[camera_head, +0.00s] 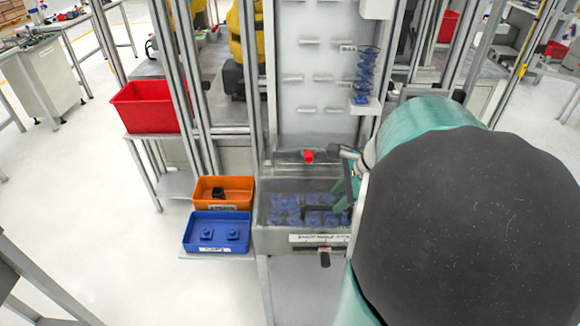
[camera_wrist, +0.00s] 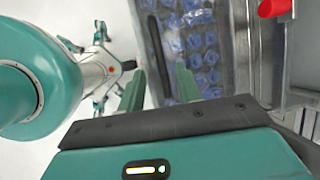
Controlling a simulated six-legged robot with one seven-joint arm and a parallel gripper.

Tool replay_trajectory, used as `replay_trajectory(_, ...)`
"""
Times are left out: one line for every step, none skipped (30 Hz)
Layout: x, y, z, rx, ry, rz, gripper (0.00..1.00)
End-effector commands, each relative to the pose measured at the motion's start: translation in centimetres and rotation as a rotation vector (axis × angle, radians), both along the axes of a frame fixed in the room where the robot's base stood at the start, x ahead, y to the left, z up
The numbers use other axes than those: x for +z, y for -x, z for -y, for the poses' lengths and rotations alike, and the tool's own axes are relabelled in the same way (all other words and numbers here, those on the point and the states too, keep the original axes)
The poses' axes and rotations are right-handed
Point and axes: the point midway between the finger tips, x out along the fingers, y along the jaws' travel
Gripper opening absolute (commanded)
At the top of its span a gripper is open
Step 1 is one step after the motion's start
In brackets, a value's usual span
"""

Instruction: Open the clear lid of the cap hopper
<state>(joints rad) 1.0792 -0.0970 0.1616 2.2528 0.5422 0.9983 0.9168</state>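The cap hopper (camera_head: 258,240) is a grey metal bin at the centre of the head view, with many blue caps inside. Its clear lid (camera_head: 285,186) appears to lie flat over the caps, which show hazily through it. A dark bar, apparently the lid's handle (camera_head: 318,208), runs across it; it also shows in the wrist view (camera_wrist: 157,45). My gripper (camera_head: 342,197) is over the right part of the hopper. In the wrist view my gripper (camera_wrist: 160,74) is open, with its green fingers either side of the dark bar. Contact cannot be told.
A red knob (camera_head: 308,156) sits at the hopper's back edge, below a white upright panel (camera_head: 315,75). A black front knob (camera_head: 325,259) is under the label. Orange (camera_head: 224,192) and blue (camera_head: 217,231) bins stand to the left. Metal posts flank the panel.

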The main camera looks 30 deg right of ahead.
Motion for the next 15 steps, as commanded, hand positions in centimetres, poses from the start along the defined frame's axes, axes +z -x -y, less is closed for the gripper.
replay_trajectory(-0.9,-0.3,-0.3,0.001,-0.004,-0.002,0.34)
replay_trajectory(-1.3,-0.5,-0.4,0.002,-0.003,-0.001,0.34)
replay_trajectory(-1.8,-0.8,-0.5,0.002,-0.003,-0.001,0.34)
replay_trajectory(-2.1,-0.9,-0.6,0.002,-0.002,-0.002,0.34)
replay_trajectory(-2.4,-1.1,-0.7,0.002,-0.002,-0.002,0.34)
replay_trajectory(-2.7,-1.2,-0.8,0.003,-0.001,-0.001,0.34)
replay_trajectory(-2.9,-1.3,-0.9,0.004,-0.001,0.000,0.34)
replay_trajectory(-3.0,-1.4,-0.9,0.003,0.000,0.000,0.34)
replay_trajectory(-3.1,-1.5,-0.9,0.003,0.000,0.000,0.34)
replay_trajectory(-3.2,-1.5,-1.0,0.003,0.000,0.000,0.34)
replay_trajectory(-3.2,-1.6,-1.0,0.003,0.000,0.001,0.34)
replay_trajectory(-3.2,-1.6,-1.0,0.003,0.000,0.001,0.34)
replay_trajectory(-3.2,-1.6,-1.0,0.003,0.000,0.001,0.34)
replay_trajectory(-3.2,-1.6,-1.0,0.003,0.000,0.001,0.34)
replay_trajectory(-3.2,-1.6,-1.0,0.003,0.001,0.001,0.34)
